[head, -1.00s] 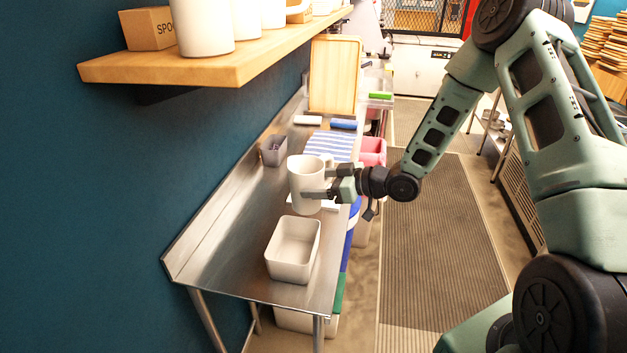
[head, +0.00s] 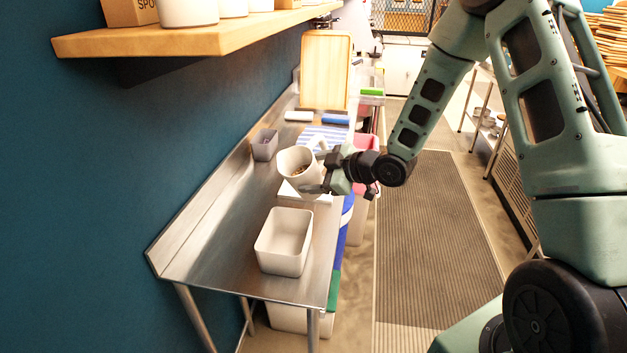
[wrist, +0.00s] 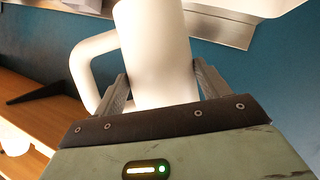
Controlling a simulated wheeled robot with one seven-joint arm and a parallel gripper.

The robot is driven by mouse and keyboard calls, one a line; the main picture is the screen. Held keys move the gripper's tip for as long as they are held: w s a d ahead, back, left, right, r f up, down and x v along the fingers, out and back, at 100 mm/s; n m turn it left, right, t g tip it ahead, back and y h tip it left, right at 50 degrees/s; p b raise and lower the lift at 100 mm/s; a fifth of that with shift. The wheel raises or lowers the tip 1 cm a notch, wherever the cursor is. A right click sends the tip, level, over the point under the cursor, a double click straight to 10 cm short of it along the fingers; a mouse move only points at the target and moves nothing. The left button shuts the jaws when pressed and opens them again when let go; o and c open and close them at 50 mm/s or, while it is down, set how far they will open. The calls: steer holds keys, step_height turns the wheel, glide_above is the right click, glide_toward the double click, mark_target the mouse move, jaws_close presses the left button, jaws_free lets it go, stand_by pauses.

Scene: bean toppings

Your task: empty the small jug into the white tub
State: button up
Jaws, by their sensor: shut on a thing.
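The small white jug (head: 297,168) is held above the steel counter, tilted with its mouth toward the camera and the white tub. Some brown contents show inside it. My gripper (head: 318,184) is shut on the jug's body. In the wrist view the jug (wrist: 154,50) stands between the two fingers (wrist: 160,88), with its handle on the left. The white tub (head: 284,242) sits on the near end of the counter, in front of and below the jug. The part of its inside that shows looks empty.
A grey container (head: 265,146) stands by the wall. A white flat thing (head: 312,197) lies under the jug. A striped cloth (head: 325,136) and a wooden board (head: 326,70) are farther back. A wooden shelf (head: 200,42) overhangs the counter at upper left.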

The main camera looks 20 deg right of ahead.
mark_target(306, 197)
steer(key=shift+f+n+t+h+b, duration=0.35)
steer(key=shift+n+h+b, duration=0.55)
steer(key=shift+b, duration=1.1)
steer(key=shift+a+b, duration=0.1)
steer(key=shift+b, duration=0.2)
steer(key=n+b, duration=0.1)
steer(key=b, duration=0.3)
steer(key=f+n+t+h+b, duration=0.1)
steer(key=b, duration=0.2)
steer(key=shift+s+a+f+b, duration=0.15)
steer(key=shift+a+f+b, duration=0.15)
steer(key=shift+b, duration=0.05)
steer(key=f+n+b, duration=0.1)
steer(key=b, duration=0.4)
steer(key=a+f+n+t+h+b, duration=0.1)
steer(key=b, duration=0.4)
steer(key=s+a+f+n+h+b, duration=0.1)
steer(key=b, duration=0.4)
steer(key=shift+f+n, duration=0.25)
steer(key=shift+n, duration=0.05)
steer(key=shift+s+a+n+t+h+b, duration=0.1)
steer(key=shift+a+n+t+h+b, duration=0.2)
steer(key=shift+b, duration=0.7)
steer(key=shift+s+a+r+n+t+h, duration=0.25)
steer(key=shift+a+n+t+h, duration=0.2)
steer(key=shift+n, duration=0.35)
